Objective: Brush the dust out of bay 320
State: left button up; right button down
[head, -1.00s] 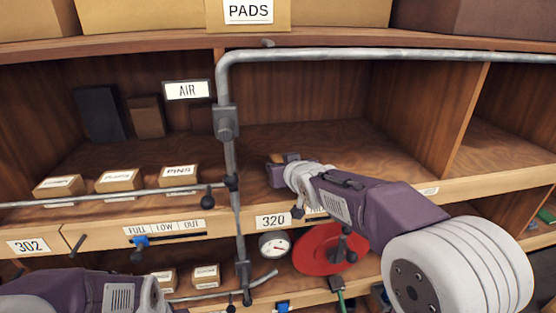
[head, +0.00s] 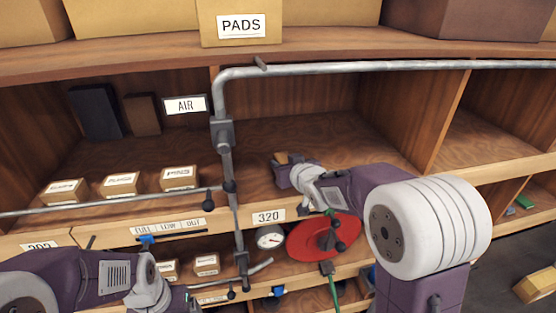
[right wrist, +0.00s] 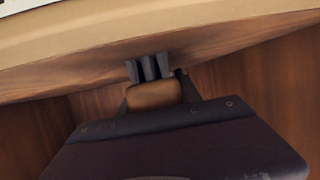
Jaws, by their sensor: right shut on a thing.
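Bay 320 is the open wooden compartment (head: 360,140) above the label 320 (head: 268,216). My right gripper (head: 285,162) is inside it, low over its floor near the front. It is shut on a tan-brown wooden piece (head: 282,158), seemingly a brush. In the right wrist view this brown block (right wrist: 153,94) sits between the fingers, with dark upright prongs beyond it; I cannot tell whether these are bristles. I cannot make out dust on the bay floor. My left arm is at the lower left; its gripper (head: 178,300) is cut off by the bottom edge.
A grey pipe (head: 226,160) runs down the bay's left side and along its top. A red disc (head: 322,236) and a gauge (head: 270,238) are below the front edge. Small boxes (head: 120,184) stand in the left bay. The rest of bay 320 looks clear.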

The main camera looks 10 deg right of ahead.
aim_at(284, 152)
jog(key=shift+d, duration=0.4)
jog(key=shift+w+d+f, duration=0.1)
jog(key=shift+d, duration=0.1)
notch_tip(284, 152, up, 3)
jog(key=shift+a+r+p, duration=0.15)
jog(key=shift+p, duration=1.1)
